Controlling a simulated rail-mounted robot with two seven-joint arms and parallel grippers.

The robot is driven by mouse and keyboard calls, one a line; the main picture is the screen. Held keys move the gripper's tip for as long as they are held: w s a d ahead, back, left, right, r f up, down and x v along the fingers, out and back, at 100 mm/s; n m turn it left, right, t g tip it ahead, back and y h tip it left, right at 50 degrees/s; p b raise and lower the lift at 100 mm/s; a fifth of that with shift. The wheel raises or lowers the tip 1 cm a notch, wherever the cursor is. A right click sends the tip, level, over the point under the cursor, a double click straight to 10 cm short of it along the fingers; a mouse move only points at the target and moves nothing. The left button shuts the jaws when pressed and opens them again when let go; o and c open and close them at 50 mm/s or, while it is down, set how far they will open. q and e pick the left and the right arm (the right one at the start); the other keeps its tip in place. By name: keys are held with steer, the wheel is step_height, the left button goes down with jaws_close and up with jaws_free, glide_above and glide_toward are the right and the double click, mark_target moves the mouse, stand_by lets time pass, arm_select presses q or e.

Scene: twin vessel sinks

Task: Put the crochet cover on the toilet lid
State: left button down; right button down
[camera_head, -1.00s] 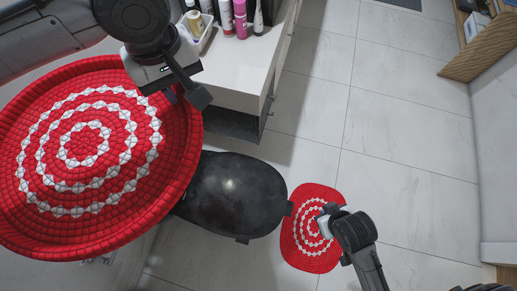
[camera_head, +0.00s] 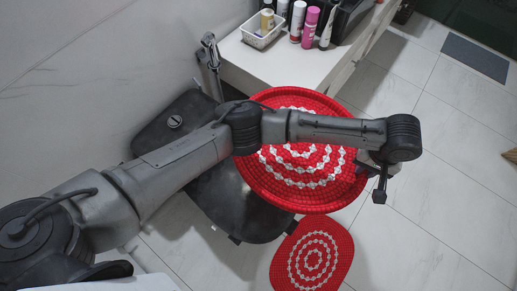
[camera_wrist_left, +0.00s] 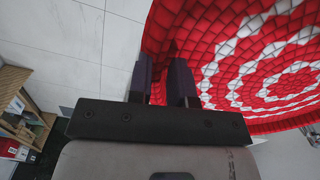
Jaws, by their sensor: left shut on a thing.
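The crochet cover (camera_head: 305,185) is a red round piece with white rings and a raised rim. In the head view it hangs tilted above the front of the black toilet (camera_head: 240,205) and partly hides it. My left gripper (camera_head: 372,168) is shut on the cover's right rim. In the left wrist view the cover (camera_wrist_left: 270,70) fills the upper right, with its edge between the fingers (camera_wrist_left: 162,68). The toilet's lid is partly hidden by my left arm and the cover. My right gripper is not in view.
A red and white oval mat (camera_head: 312,258) lies on the floor before the toilet. A white counter (camera_head: 285,62) with bottles and a white basket (camera_head: 263,32) stands behind. A hand spray (camera_head: 210,50) hangs on the wall.

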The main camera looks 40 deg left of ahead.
arm_select(q)
steer(key=s+f+n+b, duration=0.1)
steer(key=s+f, duration=0.3)
steer(key=f, duration=0.6)
steer(key=s+f+b, duration=0.1)
steer(key=s+f, duration=0.3)
steer(key=f, duration=0.6)
steer(key=s+f+n+b, duration=0.1)
steer(key=s+f, duration=0.4)
steer(key=f, duration=0.6)
steer(key=w+a+f+b, duration=0.1)
steer(key=a+f, duration=0.1)
steer(key=a, duration=0.2)
steer(key=w+a+f+b, duration=0.1)
steer(key=a+f+b, duration=0.1)
steer(key=a, duration=0.1)
steer(key=w+a+f+b, duration=0.2)
steer(key=a, duration=0.2)
steer(key=shift+a+f, duration=0.35)
steer(key=shift+f, duration=0.05)
steer(key=shift+f+b, duration=1.4)
steer(key=shift+f, duration=0.7)
steer(key=shift+r, duration=0.1)
steer(key=c, duration=1)
jaws_free()
steer(key=shift+c, duration=0.2)
